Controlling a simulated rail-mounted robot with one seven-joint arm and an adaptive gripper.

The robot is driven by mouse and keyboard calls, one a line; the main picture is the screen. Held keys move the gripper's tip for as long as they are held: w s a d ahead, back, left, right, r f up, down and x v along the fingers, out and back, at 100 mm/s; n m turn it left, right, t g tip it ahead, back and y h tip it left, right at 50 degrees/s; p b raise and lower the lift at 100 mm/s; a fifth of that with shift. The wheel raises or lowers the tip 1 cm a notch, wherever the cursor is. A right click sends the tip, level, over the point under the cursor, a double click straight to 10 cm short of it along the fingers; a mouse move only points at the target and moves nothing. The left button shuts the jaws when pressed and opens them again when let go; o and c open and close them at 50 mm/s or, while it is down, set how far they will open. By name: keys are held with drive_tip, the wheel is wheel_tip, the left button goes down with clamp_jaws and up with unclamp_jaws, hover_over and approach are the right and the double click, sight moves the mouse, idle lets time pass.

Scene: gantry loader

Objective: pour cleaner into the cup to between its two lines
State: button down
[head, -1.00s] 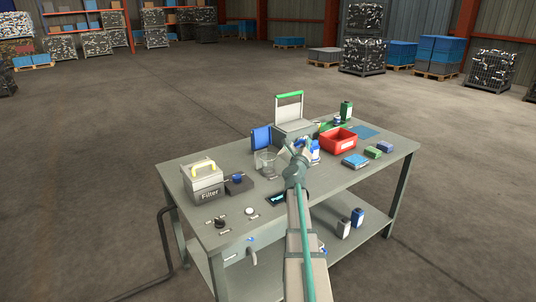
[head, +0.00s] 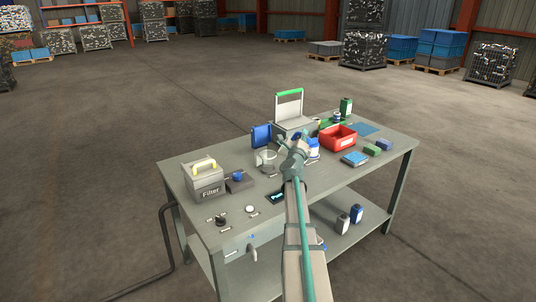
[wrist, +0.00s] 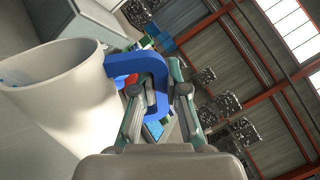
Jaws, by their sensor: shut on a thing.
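My gripper (wrist: 158,100) is shut on the blue handle (wrist: 152,68) of a white jug (wrist: 75,95) in the wrist view. The jug is tilted, its wide mouth faces left, and a little blue shows just inside the rim. In the head view my gripper (head: 297,143) is above the table beside a clear cup (head: 268,161), which stands left of it. The arm hides much of the jug there. The cup's lines and its level are too small to read.
The front left has small loose parts.

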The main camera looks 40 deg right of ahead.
drive_tip(key=shift+w+a+r+n+p, duration=0.25)
drive_tip(key=shift+w+r+n+p, duration=0.05)
drive_tip(key=shift+r+n+p, duration=0.3)
drive_tip(key=shift+w+a, duration=0.15)
drive_tip(key=shift+w+a+r, duration=0.15)
drive_tip(key=shift+w+a, duration=0.55)
drive_tip(key=shift+w, duration=0.05)
drive_tip(key=shift+w+n, duration=0.1)
drive_tip(key=shift+n, duration=0.2)
drive_tip(key=shift+w+a+r+n+t+p, duration=0.4)
drive_tip(key=shift+r+n+p, duration=0.1)
drive_tip(key=shift+p, duration=0.2)
idle(1.2)
drive_tip(key=f+m+b, duration=0.1)
drive_tip(key=s+d+f+m+b, duration=0.1)
drive_tip(key=f+m+b, duration=0.1)
drive_tip(key=s+d+f+m+g+b, duration=0.1)
drive_tip(key=f, duration=0.1)
drive_tip(key=shift+s+m+b, duration=0.1)
drive_tip(key=shift+m+b, duration=0.2)
drive_tip(key=shift+b, duration=0.1)
drive_tip(key=shift+s+r, duration=0.1)
drive_tip(key=shift+r, duration=0.05)
drive_tip(key=shift+s+d+f+m+g+b, duration=0.2)
drive_tip(key=shift+d+f+m+b, duration=0.1)
drive_tip(key=shift+f+m, duration=0.2)
drive_tip(key=shift+s+d+f+m+g+b, duration=0.1)
drive_tip(key=shift+s+d+f+m+b, duration=0.2)
drive_tip(key=shift+m, duration=0.3)
drive_tip(key=shift+a+f, duration=0.1)
